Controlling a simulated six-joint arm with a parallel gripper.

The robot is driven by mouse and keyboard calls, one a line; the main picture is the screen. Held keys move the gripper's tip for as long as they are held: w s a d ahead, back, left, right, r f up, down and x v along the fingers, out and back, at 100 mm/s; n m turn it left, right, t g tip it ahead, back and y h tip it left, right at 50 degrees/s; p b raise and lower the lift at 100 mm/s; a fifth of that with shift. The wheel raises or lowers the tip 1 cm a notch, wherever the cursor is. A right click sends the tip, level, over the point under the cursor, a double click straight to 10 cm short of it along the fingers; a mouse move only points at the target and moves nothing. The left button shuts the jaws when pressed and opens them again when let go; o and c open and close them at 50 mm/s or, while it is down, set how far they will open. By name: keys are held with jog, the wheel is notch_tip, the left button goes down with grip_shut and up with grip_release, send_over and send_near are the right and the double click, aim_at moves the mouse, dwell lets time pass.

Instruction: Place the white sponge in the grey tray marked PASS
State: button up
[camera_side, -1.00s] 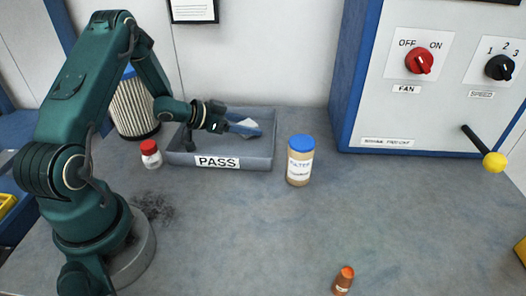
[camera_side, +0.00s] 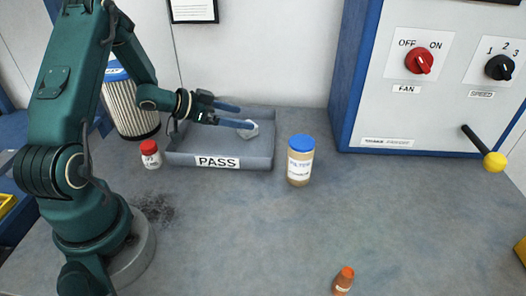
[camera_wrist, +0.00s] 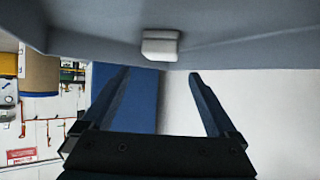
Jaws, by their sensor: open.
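The white sponge (camera_side: 250,129) lies inside the grey tray (camera_side: 259,163) marked PASS, toward its right side. In the wrist view the sponge (camera_wrist: 160,46) rests on the grey tray surface (camera_wrist: 90,44), ahead of the fingertips and apart from them. My gripper (camera_side: 246,116) is over the tray with its fingers pointing right. In the wrist view its two fingers (camera_wrist: 158,72) are spread wide with nothing between them. In the side view the near finger's tip overlaps the sponge, and I cannot tell there whether they touch.
A jar with a blue lid (camera_side: 300,162) stands right of the tray. A small red-capped bottle (camera_side: 151,155) stands at its left front, and a pleated filter (camera_side: 132,105) behind that. An orange-capped bottle (camera_side: 343,281) is at the front. The middle of the bench is clear.

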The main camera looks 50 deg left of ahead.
notch_tip(320, 180, up, 15)
jog(key=s+d+n+y, duration=0.1)
jog(key=s+n+y, duration=0.15)
jog(key=y, duration=0.45)
jog(key=s+d+f+g+h, duration=0.3)
jog(key=s+d+g, duration=0.3)
jog(key=s+d, duration=0.9)
jog(key=s+h, duration=0.1)
jog(key=s, duration=0.2)
jog(key=shift+s+d, duration=0.15)
jog(key=shift+d, duration=0.05)
